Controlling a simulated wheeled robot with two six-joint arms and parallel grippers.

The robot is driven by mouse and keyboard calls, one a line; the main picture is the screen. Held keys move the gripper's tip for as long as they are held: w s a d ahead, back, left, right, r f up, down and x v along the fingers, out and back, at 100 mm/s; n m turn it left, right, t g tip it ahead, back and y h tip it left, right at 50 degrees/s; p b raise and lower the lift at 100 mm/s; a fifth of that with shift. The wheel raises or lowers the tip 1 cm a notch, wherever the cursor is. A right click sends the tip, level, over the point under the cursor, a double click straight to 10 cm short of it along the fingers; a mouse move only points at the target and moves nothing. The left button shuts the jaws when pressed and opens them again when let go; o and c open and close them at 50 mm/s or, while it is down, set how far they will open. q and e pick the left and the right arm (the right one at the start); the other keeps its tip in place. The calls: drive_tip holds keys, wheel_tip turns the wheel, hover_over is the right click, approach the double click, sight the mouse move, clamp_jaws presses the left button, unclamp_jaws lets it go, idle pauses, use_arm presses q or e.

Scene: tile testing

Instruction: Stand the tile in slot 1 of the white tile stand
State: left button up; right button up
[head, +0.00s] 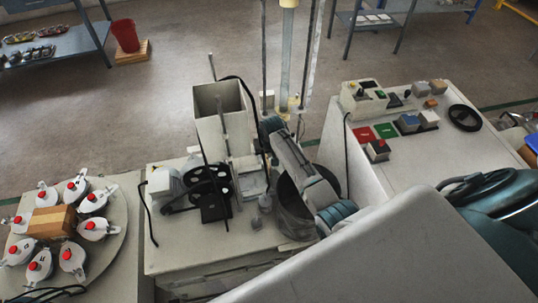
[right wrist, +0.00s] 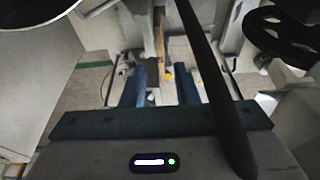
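My right gripper (right wrist: 160,84) shows in the right wrist view with its two blue fingers apart. A brown upright strip (right wrist: 159,45) shows beyond the gap between them; I cannot tell what it is, and I see nothing clearly clamped. In the head view the right gripper (head: 270,127) reaches over the back of the middle bench, right of a tall pale open box (head: 221,110). Its fingertips are partly hidden there. I cannot make out the tile or the white tile stand with its slot 1 for certain. My left gripper is not in view.
The middle bench (head: 190,255) carries a machine with black wheels (head: 210,185). A round table (head: 105,255) with several white red-topped vessels stands left. The right bench (head: 375,175) holds small blocks, a red pad (head: 363,134), a green pad (head: 385,131) and a black ring (head: 465,117).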

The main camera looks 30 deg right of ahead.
sight(268, 160)
drive_tip(key=b+x, duration=0.2)
drive_tip(key=shift+f, duration=0.35)
drive_tip(key=b+x, duration=0.2)
drive_tip(key=x, duration=0.1)
drive_tip(key=shift+w+f+b, duration=0.1)
drive_tip(key=shift+b, duration=0.25)
drive_tip(key=shift+w+d+f+b, duration=0.1)
drive_tip(key=shift+w+f+b, duration=0.1)
drive_tip(key=shift+f+b, duration=0.3)
clamp_jaws()
idle(0.6)
wheel_tip(268, 160, up, 4)
drive_tip(key=p, duration=0.4)
wheel_tip(268, 160, up, 7)
drive_tip(key=p, duration=0.7)
drive_tip(key=shift+p, duration=0.35)
